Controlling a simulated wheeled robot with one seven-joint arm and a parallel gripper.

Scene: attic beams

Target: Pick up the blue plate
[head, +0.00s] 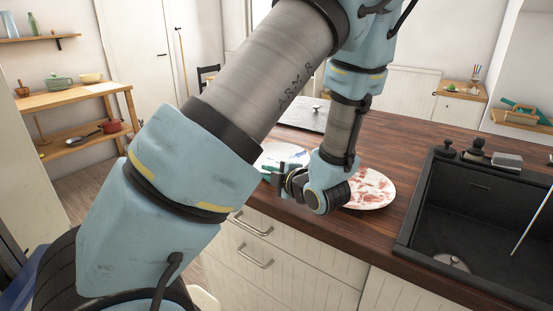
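A pale plate with blue markings (272,154) lies on the dark wooden counter, partly hidden behind my arm and gripper. A second plate, white with red markings (374,190), lies to its right, partly covered by my wrist. My gripper (272,172) is at the near left edge of the blue-marked plate, low over the counter's front edge. Its fingers are small and partly hidden by my wrist. I cannot tell whether they touch the plate or how far apart they are.
Drawers with handles (250,256) are below the counter. A wooden shelf unit (75,98) stands far left.

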